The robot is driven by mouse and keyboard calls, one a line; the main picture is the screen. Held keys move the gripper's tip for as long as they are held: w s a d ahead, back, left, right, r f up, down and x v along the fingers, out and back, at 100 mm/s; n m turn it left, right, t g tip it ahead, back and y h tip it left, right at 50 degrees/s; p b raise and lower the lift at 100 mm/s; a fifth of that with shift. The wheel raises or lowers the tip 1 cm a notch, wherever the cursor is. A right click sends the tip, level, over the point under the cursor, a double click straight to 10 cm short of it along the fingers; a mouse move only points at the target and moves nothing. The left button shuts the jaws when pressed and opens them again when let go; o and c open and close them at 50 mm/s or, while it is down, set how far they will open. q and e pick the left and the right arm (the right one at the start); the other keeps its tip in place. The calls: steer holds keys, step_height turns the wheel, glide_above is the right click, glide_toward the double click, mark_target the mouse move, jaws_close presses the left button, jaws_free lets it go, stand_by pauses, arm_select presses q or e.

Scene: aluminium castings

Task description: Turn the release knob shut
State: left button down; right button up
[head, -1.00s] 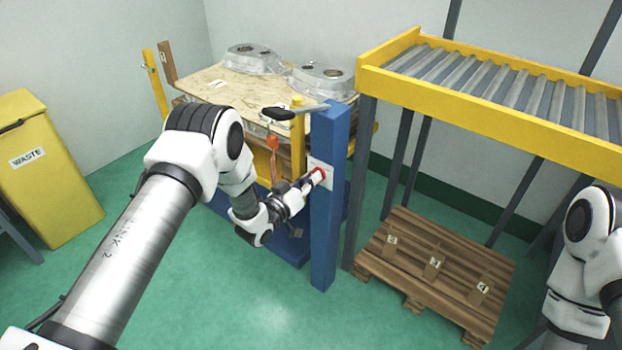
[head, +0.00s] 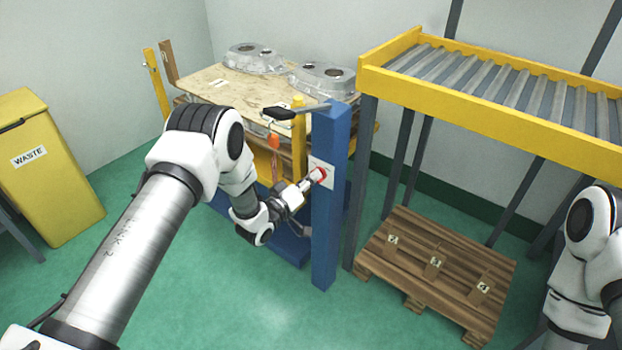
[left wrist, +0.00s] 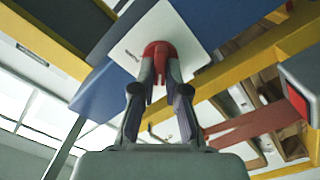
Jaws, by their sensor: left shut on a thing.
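The release knob (head: 319,174) is red and sits on a white plate (head: 328,170) on the side of a blue post (head: 326,225). It also shows in the left wrist view, where the red knob (left wrist: 158,49) stands out from the white plate (left wrist: 178,27). My left gripper (head: 312,180) reaches the knob from the left. In the left wrist view its two fingers (left wrist: 160,70) are closed around the red knob, one on each side. The fingers cover part of the knob. My right gripper is out of view; only part of my right arm shows at the right edge.
A black-ended lever (head: 280,113) juts left from the post top, with an orange piece (head: 274,142) below. Behind stand castings (head: 322,80) on a board. A yellow roller conveyor (head: 490,105) and a wooden pallet (head: 435,262) are to the right. A yellow waste bin (head: 45,170) stands left.

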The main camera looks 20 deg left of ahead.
arm_select(q)
steer(key=c, duration=1.2)
jaws_free()
steer(key=v, duration=1.2)
